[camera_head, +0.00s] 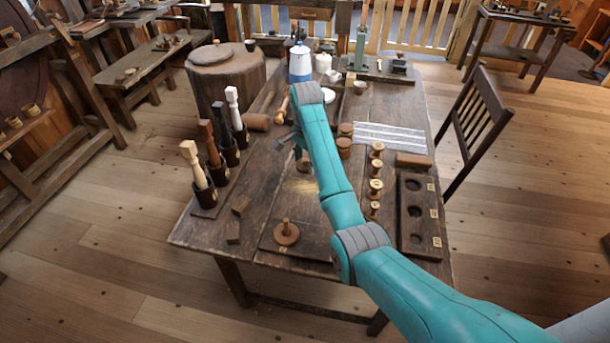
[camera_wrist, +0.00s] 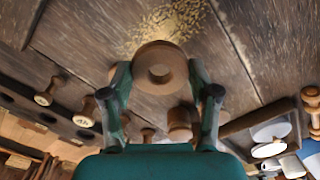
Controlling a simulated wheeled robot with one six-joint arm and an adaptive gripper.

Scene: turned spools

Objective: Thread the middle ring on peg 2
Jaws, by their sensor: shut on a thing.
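My gripper (camera_wrist: 162,80) is shut on a brown wooden ring (camera_wrist: 160,68), one finger on each side, its hole facing the wrist camera. The held ring is well apart from this peg. My arm covers the board's right side, so a further peg there cannot be seen.
Dark holders with turned pieces (camera_head: 196,165) stand along the left edge. Several spools (camera_head: 376,170) line up right of my arm, beside a tray with holes (camera_head: 428,190). Short wooden cylinders (camera_head: 344,148) stand near my arm. A blue and white pot (camera_head: 300,65) stands at the back.

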